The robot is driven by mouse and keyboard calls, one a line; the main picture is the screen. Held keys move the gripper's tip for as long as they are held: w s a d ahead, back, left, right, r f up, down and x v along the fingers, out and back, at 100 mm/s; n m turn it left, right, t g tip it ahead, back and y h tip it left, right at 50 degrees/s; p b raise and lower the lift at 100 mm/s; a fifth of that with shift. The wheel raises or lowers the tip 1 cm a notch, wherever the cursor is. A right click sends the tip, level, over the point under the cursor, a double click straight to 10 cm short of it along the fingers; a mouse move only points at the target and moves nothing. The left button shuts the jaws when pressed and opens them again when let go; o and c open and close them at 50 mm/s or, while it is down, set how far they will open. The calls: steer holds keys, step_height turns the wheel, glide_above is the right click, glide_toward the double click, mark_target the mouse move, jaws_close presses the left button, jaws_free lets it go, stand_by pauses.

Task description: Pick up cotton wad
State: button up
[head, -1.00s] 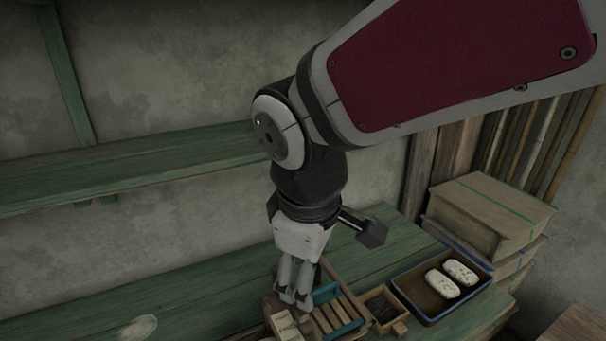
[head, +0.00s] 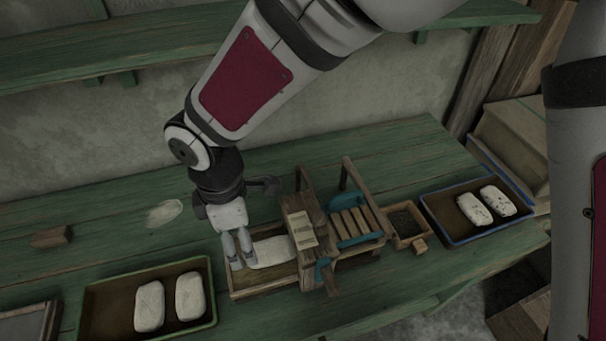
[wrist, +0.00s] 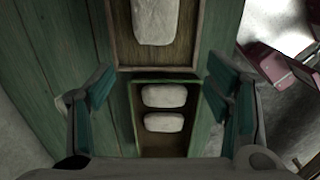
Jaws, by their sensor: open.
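A plain white cotton wad (head: 273,251) lies in the wooden feed tray (head: 262,290) of the loom-like device. In the head view my gripper (head: 241,263) points down at the left end of that tray, just left of the wad. The wad also shows at the top of the wrist view (wrist: 155,20). My gripper (wrist: 162,105) is open, with nothing between its fingers. Two more plain white wads (head: 149,306) (head: 190,296) lie side by side in a green-rimmed tray (head: 112,284) at the front left; in the wrist view they show between the fingers, farther below.
The wooden device (head: 297,205) stands right of my gripper with upright posts. A small wooden box (head: 421,244) and a blue-rimmed tray (head: 437,217) with two speckled wads are further right. A wooden block (head: 51,237) and a flat pale patch (head: 165,212) are on the left.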

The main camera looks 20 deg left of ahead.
mark_target(271, 252)
step_height(271, 252, down, 4)
steer(key=shift+f, duration=0.1)
steer(key=shift+w+a+f+p, duration=0.15)
steer(key=shift+f+p, duration=0.05)
steer(key=shift+f, duration=1.1)
steer(key=shift+w+a+f+p, duration=0.15)
steer(key=shift+f, duration=1.15)
steer(key=shift+c, duration=0.6)
steer(key=c, duration=0.9)
